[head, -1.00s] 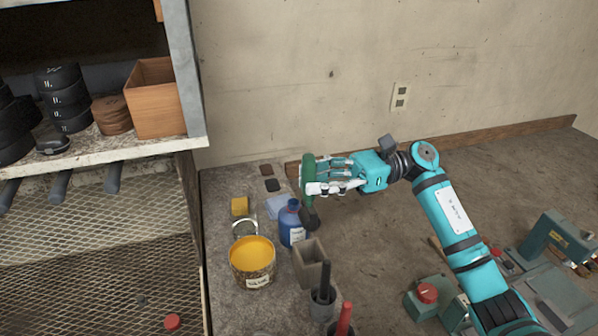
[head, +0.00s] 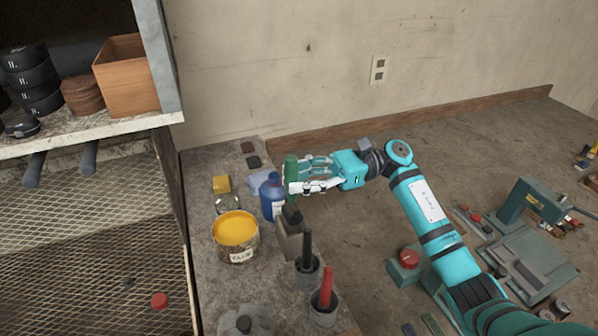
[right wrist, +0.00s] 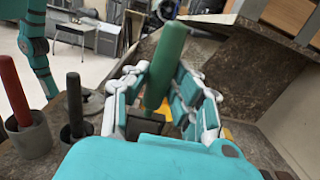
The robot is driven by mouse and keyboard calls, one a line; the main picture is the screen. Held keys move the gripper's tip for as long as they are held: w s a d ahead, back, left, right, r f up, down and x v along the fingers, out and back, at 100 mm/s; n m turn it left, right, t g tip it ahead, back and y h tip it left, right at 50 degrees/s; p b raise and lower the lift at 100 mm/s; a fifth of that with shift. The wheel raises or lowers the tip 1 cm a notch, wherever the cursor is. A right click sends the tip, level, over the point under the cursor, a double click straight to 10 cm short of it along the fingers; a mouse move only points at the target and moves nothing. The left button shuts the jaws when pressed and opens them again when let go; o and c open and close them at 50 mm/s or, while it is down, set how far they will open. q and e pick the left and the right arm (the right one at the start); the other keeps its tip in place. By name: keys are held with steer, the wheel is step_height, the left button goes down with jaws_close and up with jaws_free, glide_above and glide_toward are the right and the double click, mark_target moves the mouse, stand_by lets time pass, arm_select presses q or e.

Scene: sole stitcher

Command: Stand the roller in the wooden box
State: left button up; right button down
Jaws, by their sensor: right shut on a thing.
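The roller has a green handle (head: 291,167) and a dark head (head: 292,214). My right gripper (head: 293,187) is shut on the green handle and holds it roughly upright, head down. In the head view the dark head overlaps the mouth of a small grey-brown open box (head: 288,244) on the bench; I cannot tell whether it is inside or just above. In the right wrist view the green handle (right wrist: 168,68) stands between the fingers, with the box (right wrist: 145,123) just beyond. A larger orange-brown wooden box (head: 128,80) stands on the shelf. My left gripper is not in view.
A blue bottle (head: 268,197) and a yellow paint tin (head: 236,238) stand close left of the box. Cups with a black tool (head: 307,250) and a red tool (head: 326,288) stand in front. A green machine (head: 535,208) is at right. The middle floor is clear.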

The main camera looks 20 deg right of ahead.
steer(key=shift+f, duration=2.35)
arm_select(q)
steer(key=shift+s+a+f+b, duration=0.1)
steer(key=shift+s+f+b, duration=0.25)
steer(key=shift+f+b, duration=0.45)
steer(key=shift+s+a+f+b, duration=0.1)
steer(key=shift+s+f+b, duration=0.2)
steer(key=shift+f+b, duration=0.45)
arm_select(e)
steer(key=shift+f, duration=0.85)
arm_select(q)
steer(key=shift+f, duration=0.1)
arm_select(e)
steer(key=c, duration=1)
jaws_free()
steer(key=shift+c, duration=0.2)
steer(key=d, duration=1.2)
steer(key=shift+w+f, duration=0.2)
steer(key=shift+f, duration=0.1)
steer(key=shift+r, duration=0.1)
